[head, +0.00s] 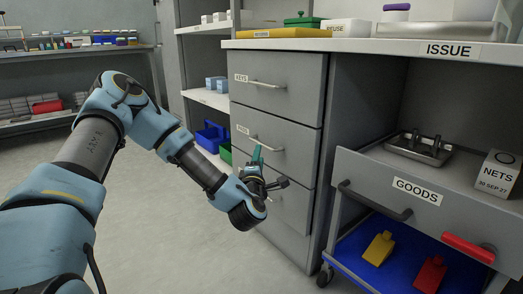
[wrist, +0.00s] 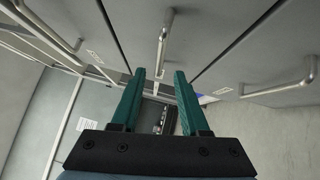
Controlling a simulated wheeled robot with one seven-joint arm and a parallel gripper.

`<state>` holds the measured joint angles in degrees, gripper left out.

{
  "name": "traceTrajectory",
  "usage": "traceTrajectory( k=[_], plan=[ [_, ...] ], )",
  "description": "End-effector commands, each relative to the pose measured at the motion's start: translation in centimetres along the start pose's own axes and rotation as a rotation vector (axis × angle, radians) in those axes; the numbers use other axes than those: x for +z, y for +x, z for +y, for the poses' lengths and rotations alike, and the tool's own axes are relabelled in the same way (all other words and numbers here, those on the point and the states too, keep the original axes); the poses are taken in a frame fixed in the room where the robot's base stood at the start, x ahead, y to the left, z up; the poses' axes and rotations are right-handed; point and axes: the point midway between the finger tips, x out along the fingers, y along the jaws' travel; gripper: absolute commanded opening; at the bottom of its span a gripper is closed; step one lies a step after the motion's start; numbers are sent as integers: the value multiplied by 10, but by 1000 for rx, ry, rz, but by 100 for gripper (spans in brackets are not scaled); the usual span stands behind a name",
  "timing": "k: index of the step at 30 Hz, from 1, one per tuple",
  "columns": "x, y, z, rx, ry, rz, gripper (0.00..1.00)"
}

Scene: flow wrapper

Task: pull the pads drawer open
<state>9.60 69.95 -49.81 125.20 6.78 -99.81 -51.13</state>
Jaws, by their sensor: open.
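A grey cabinet has a stack of closed drawers. The top drawer (head: 290,92) has a label that seems to end in "ETS" or "EYS". The middle drawer (head: 292,152) has a small label (head: 242,129) too small to read for sure, so I cannot confirm which is the pads drawer. Its bar handle (head: 272,145) is just above my gripper (head: 270,168). My gripper's teal fingers (wrist: 158,92) are apart and empty. In the wrist view a bar handle (wrist: 162,48) lies ahead, in line with the gap between them. The lower drawer front is partly hidden by my gripper.
A cart with a "GOODS" drawer (head: 450,205) and dark handle (head: 375,202) stands close at the right. The issue counter (head: 400,46) juts out above the drawers. Shelves with blue and green bins (head: 212,135) are behind. The floor at left is clear.

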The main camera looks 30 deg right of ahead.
Motion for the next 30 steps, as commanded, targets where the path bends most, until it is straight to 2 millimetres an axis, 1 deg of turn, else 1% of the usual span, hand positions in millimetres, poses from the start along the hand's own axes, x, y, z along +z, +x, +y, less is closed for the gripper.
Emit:
traceTrajectory(
  k=[1,6,9,12,17,25,26,30],
  plan=[
    [-1,10,-2,5,1,2,45],
    [-1,42,-3,3,2,1,45],
    [-1,58,-2,3,3,1,45],
    [-1,69,-2,2,4,0,45],
    [0,78,-1,0,4,0,45],
    [0,80,0,-1,4,-1,45],
    [0,79,0,-1,4,-1,42],
    [0,79,0,-1,4,-1,27]
  ],
)
